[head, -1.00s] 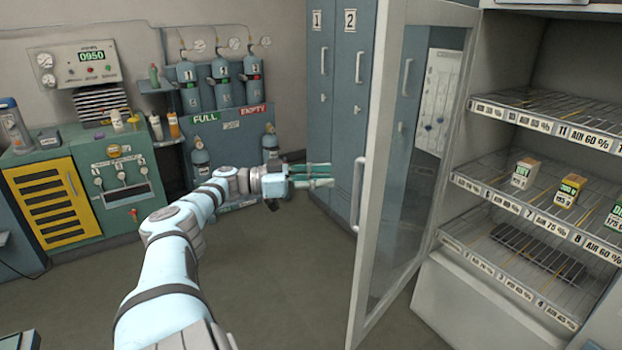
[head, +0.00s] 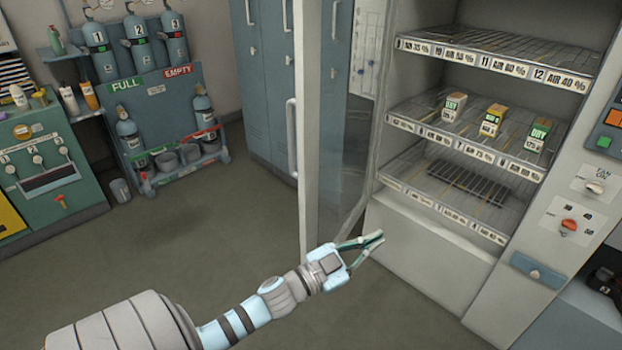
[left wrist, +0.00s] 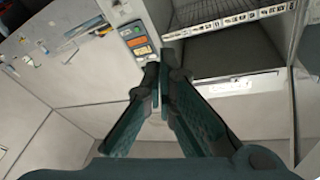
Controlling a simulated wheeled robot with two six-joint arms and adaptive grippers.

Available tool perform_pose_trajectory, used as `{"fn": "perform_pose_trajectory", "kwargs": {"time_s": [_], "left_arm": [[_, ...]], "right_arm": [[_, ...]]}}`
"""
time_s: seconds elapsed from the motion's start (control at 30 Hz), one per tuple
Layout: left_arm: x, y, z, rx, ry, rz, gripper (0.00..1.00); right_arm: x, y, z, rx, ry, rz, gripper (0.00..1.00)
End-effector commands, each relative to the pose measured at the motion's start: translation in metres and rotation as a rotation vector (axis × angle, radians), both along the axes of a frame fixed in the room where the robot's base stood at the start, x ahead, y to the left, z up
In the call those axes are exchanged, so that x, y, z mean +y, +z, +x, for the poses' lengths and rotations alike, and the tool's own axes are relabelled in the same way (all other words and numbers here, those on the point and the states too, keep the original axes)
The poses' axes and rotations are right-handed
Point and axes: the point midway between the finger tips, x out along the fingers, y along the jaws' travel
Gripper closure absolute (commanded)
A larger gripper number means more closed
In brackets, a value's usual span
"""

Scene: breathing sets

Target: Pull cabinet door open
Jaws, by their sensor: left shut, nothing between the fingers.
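The cabinet (head: 425,215) stands at the right in the head view with its shelves exposed. Its glass-paned door (head: 308,130) is swung open toward the left, seen nearly edge-on, with a long pale handle (head: 291,138) on its outer face. My left gripper (head: 380,238) is in front of the cabinet's lower white panel, to the right of the door's lower edge. It is shut and empty, apart from the handle. In the left wrist view its fingers (left wrist: 160,68) converge, with the cabinet interior (left wrist: 235,58) beyond them. My right gripper is not in view.
Small boxes (head: 491,120) sit on the middle wire shelf (head: 420,128). A control panel with knobs (head: 569,225) is at the right. Blue lockers (head: 262,80) stand behind the door, gas cylinders (head: 135,45) at the back left. The floor (head: 200,240) at left is clear.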

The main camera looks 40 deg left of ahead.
Motion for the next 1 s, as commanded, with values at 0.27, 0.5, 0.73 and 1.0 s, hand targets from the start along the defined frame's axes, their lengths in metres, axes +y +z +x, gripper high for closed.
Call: {"fn": "perform_pose_trajectory", "kwargs": {"time_s": [0.27, 0.5, 0.73, 1.0], "left_arm": [[0.082, 0.076, -0.047, 0.215, 0.792, 1.020, 1.00], [0.099, 0.064, -0.040, 0.306, 0.803, 1.185, 1.00], [0.122, 0.063, -0.001, 0.306, 0.802, 1.183, 1.00], [0.157, 0.062, 0.032, 0.307, 0.802, 1.188, 1.00]], "right_arm": [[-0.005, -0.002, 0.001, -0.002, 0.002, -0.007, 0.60], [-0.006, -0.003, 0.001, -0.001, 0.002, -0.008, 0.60], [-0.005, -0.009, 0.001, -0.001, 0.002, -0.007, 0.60], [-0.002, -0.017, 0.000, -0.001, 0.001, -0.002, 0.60]]}}
